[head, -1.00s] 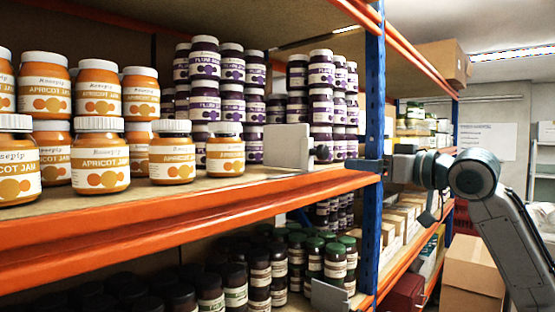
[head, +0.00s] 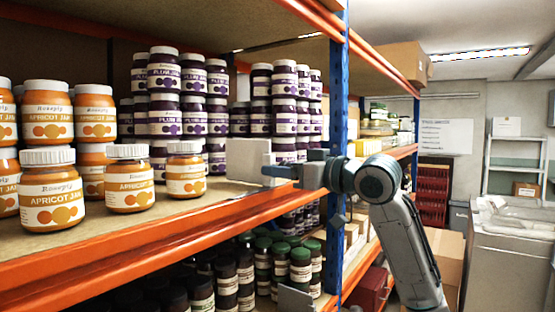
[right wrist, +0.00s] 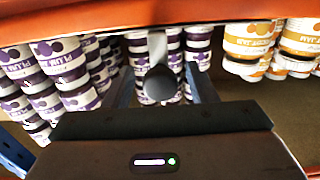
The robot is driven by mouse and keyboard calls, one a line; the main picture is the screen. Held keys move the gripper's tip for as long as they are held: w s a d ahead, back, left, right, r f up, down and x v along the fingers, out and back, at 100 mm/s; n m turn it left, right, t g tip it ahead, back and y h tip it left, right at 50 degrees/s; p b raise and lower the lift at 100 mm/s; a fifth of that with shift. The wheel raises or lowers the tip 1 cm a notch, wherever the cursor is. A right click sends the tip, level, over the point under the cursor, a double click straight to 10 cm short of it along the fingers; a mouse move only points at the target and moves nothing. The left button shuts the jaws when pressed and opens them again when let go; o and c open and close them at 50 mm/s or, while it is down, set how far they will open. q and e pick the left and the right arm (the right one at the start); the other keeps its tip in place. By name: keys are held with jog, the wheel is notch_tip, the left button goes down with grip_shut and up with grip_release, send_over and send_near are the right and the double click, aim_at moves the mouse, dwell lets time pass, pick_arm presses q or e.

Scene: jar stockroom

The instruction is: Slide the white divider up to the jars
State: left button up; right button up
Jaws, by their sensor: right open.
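The white divider (head: 247,160) stands upright on the middle shelf, right of the apricot jam jars (head: 187,172), with a strip of bare board between them. Plum jam jars (head: 178,112) stand behind and to both sides. My right gripper (head: 285,172) is open at the divider's front edge. In the right wrist view, the divider (right wrist: 157,46) shows edge-on with a dark round knob (right wrist: 160,84) at its front. The knob appears between the two spread fingers of the right gripper (right wrist: 162,88), with gaps on both sides. My left gripper is out of view.
An orange shelf beam (head: 150,238) runs along the front, and a blue upright (head: 339,90) stands just right of the divider. Green-lidded jars (head: 300,262) and another divider (head: 295,299) are on the shelf below. The aisle to the right has cartons.

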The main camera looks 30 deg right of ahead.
jog(key=shift+x, duration=0.8)
